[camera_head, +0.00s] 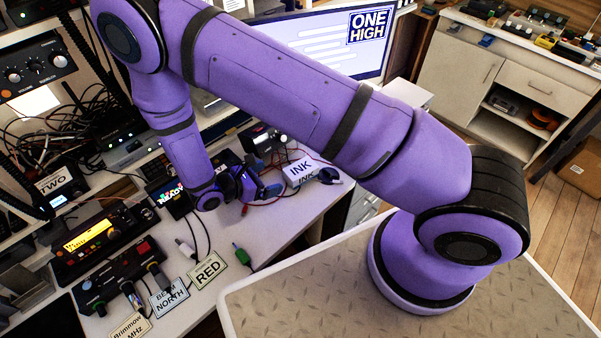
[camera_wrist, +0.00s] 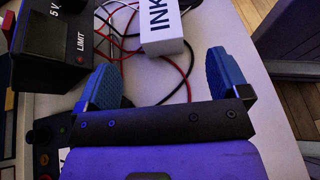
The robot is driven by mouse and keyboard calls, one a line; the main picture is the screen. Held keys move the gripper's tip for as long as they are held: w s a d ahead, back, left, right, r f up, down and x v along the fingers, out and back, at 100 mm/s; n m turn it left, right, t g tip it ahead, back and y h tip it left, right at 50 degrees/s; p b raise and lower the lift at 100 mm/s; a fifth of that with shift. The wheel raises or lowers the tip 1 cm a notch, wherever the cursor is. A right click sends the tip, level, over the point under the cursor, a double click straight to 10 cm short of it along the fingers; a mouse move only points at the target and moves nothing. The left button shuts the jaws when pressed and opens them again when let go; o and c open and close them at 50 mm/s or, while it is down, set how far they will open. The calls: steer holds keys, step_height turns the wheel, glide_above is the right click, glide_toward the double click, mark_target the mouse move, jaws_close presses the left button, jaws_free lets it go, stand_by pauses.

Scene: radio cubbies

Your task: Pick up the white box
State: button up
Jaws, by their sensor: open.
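The white box (camera_head: 301,172), lettered INK, lies on the desk near its right edge. In the wrist view the white box (camera_wrist: 162,24) is at the top middle, cut off by the frame's top edge. My gripper (camera_wrist: 166,75) has its two blue fingers spread wide, with nothing between them but cables and bare desk below. The box is ahead of the fingertips, roughly centred between them, and looks clear of both. In the head view my gripper (camera_head: 262,185) is just left of the box, partly hidden by my wrist.
A black device marked LIMIT (camera_wrist: 62,35) stands left of my gripper. Red and black cables (camera_wrist: 180,80) run around and beneath the box. The desk's edge (camera_head: 325,203) is close on the right.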

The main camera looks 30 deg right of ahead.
mark_target(293, 172)
steer(key=x, duration=1)
steer(key=shift+w+d+f, duration=0.15)
steer(key=shift+d+f, duration=0.15)
steer(key=c, duration=1)
